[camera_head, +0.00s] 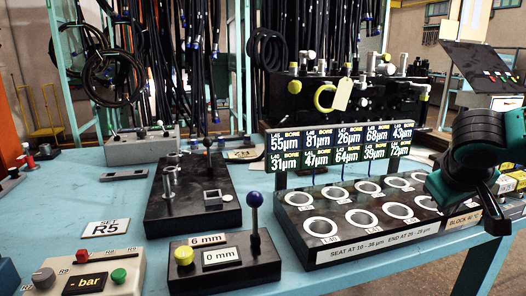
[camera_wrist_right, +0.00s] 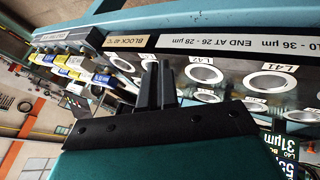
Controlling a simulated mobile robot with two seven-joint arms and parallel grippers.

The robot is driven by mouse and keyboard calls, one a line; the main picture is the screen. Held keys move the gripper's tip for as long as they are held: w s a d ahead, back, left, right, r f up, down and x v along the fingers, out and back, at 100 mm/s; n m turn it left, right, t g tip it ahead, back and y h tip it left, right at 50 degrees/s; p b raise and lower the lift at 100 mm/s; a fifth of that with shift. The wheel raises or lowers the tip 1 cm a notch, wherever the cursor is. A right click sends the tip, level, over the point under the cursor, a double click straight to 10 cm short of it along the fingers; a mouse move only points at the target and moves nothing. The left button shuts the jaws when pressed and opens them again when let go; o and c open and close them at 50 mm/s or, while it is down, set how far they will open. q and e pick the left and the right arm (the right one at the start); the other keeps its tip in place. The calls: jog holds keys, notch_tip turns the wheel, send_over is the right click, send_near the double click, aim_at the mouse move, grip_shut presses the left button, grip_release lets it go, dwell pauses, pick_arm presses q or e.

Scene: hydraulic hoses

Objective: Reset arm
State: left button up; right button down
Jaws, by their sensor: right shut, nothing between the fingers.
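My right arm comes in at the right of the head view, with its dark green and black wrist low over the table's right side. The right gripper (camera_head: 497,224) points down beside the right end of the black seat block (camera_head: 312,252). In the right wrist view the gripper's two dark fingers (camera_wrist_right: 156,82) are together, with nothing seen between them. They overlap the edge of the seat block (camera_wrist_right: 232,75) in that picture; I cannot tell whether they touch it. My left gripper is not in view.
A panel of bore readings (camera_head: 342,146) stands behind the block's white rings. A lever box (camera_head: 222,262), a black fixture (camera_head: 193,196) and a knob box (camera_head: 88,275) stand to the left. Hoses (camera_head: 196,70) hang behind. Blue tabletop (camera_head: 105,185) is bare around the SET R5 card.

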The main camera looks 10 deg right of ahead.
jog(key=s+a+f+n+t+y+p, duration=0.1)
jog(key=s+f+y+p, duration=0.15)
jog(key=f, duration=0.95)
jog(key=s+a+f+n+t+y+p, duration=0.1)
jog(key=s+a+f+y, duration=0.2)
jog(key=f, duration=0.9)
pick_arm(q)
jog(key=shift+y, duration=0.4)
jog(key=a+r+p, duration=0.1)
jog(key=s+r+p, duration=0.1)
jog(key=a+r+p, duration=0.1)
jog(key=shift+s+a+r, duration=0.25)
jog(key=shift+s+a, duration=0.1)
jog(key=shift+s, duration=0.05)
pick_arm(e)
jog(key=s+a+f+t+y, duration=0.1)
jog(key=s+a+f, duration=0.2)
jog(key=a, duration=0.7)
jog(key=s+a+f+n+t+y, duration=0.1)
jog(key=s+a+f+t, duration=0.1)
jog(key=a, duration=0.9)
jog(key=shift+s+f+t, duration=0.3)
jog(key=shift+s+f, duration=0.2)
jog(key=shift+s, duration=0.7)
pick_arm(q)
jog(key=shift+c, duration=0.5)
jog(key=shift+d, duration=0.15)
pick_arm(e)
jog(key=shift+d, duration=0.15)
